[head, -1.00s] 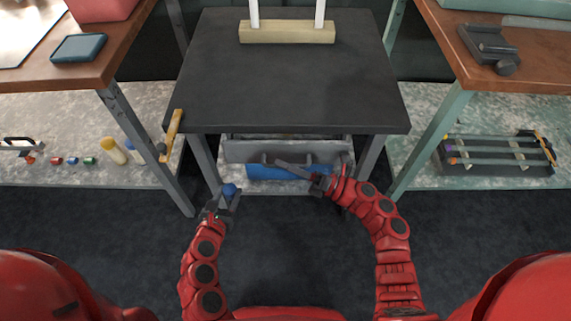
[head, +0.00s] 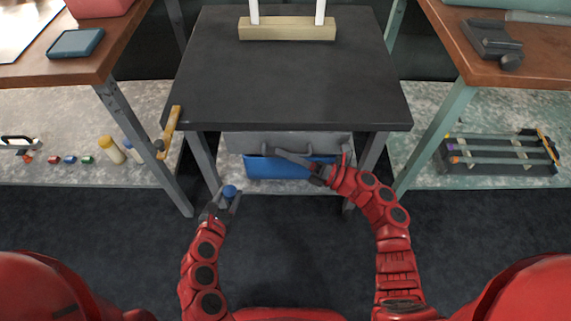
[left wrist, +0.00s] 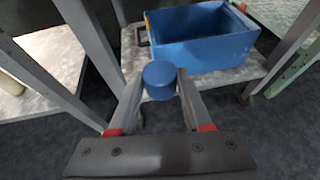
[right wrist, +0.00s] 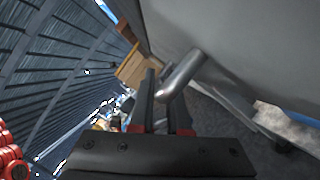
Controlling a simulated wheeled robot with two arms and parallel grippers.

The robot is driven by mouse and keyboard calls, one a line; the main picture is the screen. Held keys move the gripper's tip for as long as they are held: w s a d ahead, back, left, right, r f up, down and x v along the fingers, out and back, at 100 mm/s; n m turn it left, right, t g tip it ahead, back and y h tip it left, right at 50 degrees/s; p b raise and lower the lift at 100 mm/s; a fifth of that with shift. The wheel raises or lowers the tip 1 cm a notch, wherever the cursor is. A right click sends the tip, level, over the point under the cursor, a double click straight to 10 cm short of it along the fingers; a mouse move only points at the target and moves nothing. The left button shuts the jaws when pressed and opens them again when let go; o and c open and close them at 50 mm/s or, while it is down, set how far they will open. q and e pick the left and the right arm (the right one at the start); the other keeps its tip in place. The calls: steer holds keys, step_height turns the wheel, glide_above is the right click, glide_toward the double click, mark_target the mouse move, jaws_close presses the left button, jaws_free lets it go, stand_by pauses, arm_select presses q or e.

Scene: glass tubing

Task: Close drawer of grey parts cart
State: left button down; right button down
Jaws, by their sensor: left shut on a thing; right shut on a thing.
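The grey parts cart (head: 290,75) has a dark top. Its grey drawer (head: 240,141) sits under the top, with the front close beneath the top's front edge and no interior showing. My right gripper (head: 300,160) is at the drawer front, shut on the drawer's bar handle. In the right wrist view the metal handle (right wrist: 182,75) lies at the fingertips, beside the grey drawer face (right wrist: 245,45). My left gripper (head: 228,194) is low in front of the cart, shut on a small blue round piece (left wrist: 159,80), apart from the drawer.
A blue bin (head: 270,167) stands on the cart's lower shelf, below the drawer. A wooden block with white uprights (head: 287,29) is on the cart top. Benches flank the cart, with a rack of rods (head: 500,153) on the right lower shelf. The front floor is clear.

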arm_select(q)
steer(key=shift+f, duration=0.45)
steer(key=shift+r, duration=0.15)
arm_select(e)
steer(key=shift+w, duration=0.5)
steer(key=c, duration=0.9)
jaws_free()
steer(key=shift+w, duration=0.1)
steer(key=shift+d, duration=0.1)
arm_select(q)
steer(key=shift+r, duration=0.15)
arm_select(e)
steer(key=v, duration=1.2)
